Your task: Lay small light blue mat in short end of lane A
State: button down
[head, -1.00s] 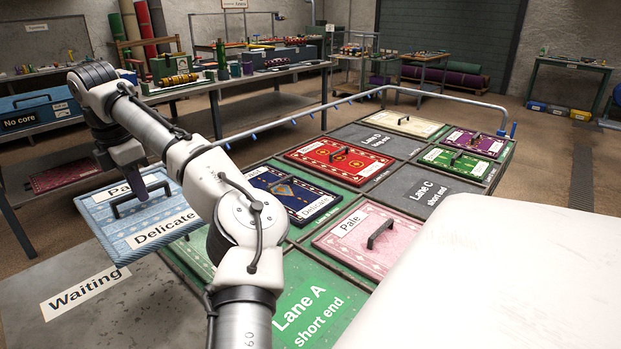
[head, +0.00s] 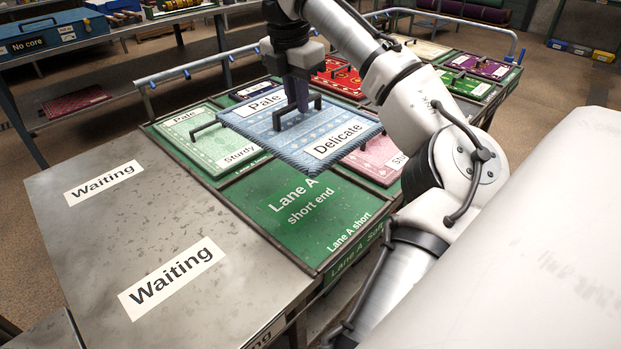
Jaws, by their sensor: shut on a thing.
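The small light blue mat (head: 270,125), labelled "Pale" and "Delicate", hangs level in the air in the head view. My gripper (head: 302,105) is shut on its black handle, partly hidden by the fingers and wrist. The mat is above the lane bed, over the far side of the lane A short end (head: 270,225) and parts of neighbouring mats. The lane A short end is a bare green panel with nothing lying on it.
A pale green "Pale", "Sturdy" mat (head: 215,140) with a handle lies left of the held mat. A pink mat (head: 378,160) lies to its right, partly hidden. The grey "Waiting" table (head: 120,235) in front is empty. A metal rail (head: 185,70) runs behind.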

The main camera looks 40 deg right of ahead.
aim_at(291, 123)
notch_tip(291, 123, down, 20)
jog(key=shift+r+b, duration=0.1)
jog(key=shift+b, duration=0.35)
jog(key=c, duration=1.9)
grip_release()
jog(key=shift+f, duration=0.2)
jog(key=o, duration=0.5)
jog(key=shift+r, duration=0.15)
jog(key=r, duration=0.4)
jog(key=a+r, duration=0.1)
jog(key=r, duration=0.7)
jog(key=shift+a, duration=0.2)
